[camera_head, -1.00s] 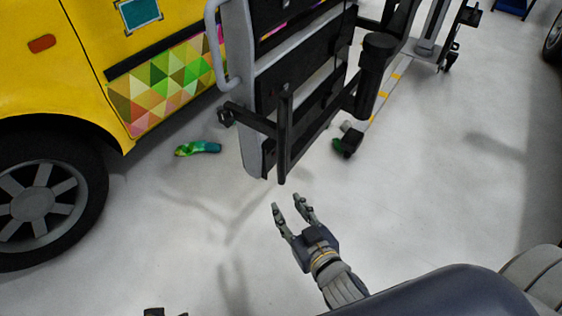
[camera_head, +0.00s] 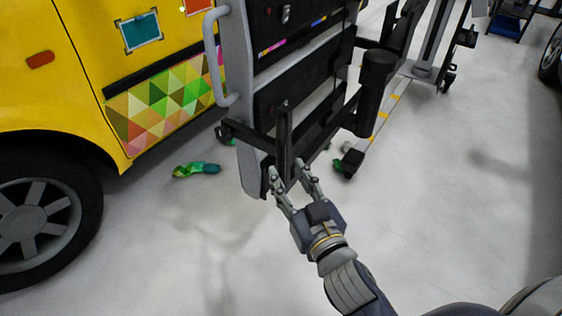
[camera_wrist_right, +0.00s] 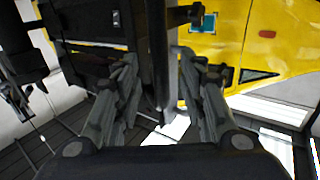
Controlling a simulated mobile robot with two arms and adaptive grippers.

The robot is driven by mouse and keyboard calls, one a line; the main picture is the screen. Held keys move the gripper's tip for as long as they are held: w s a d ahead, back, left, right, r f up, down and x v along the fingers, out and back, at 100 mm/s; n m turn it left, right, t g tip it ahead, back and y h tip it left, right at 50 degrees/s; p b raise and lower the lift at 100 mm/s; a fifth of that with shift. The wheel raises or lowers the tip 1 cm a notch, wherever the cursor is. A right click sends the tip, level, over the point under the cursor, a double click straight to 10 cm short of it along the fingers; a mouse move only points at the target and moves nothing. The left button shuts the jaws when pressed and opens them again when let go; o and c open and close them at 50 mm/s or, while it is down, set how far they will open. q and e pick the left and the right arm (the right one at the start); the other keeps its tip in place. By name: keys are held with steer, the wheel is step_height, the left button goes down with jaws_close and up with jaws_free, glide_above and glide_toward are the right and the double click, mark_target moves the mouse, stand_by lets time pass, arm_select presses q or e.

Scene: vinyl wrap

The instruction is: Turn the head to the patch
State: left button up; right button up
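A teal rectangular patch (camera_head: 140,31) with a pale, marked border is on the yellow van's side, at the upper left of the head view. It also shows at the top of the right wrist view (camera_wrist_right: 206,22). A second, orange patch (camera_head: 196,5) is cut by the top edge of the head view. My right gripper (camera_head: 290,172) is open at the lower end of a black upright bar (camera_head: 283,140) on a cart. In the right wrist view the bar stands between the spread fingers; I cannot tell whether they touch it. My left gripper is out of view.
The cart (camera_head: 240,150), with a grey side frame and dark panels, stands close to the yellow van (camera_head: 60,95). A crumpled green-teal piece (camera_head: 197,169) lies on the floor. A triangle-pattern wrap (camera_head: 165,105) covers part of the van.

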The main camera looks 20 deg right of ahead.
mark_target(283, 167)
steer(key=shift+w+a, duration=0.2)
steer(key=shift+w, duration=2.25)
jaws_close()
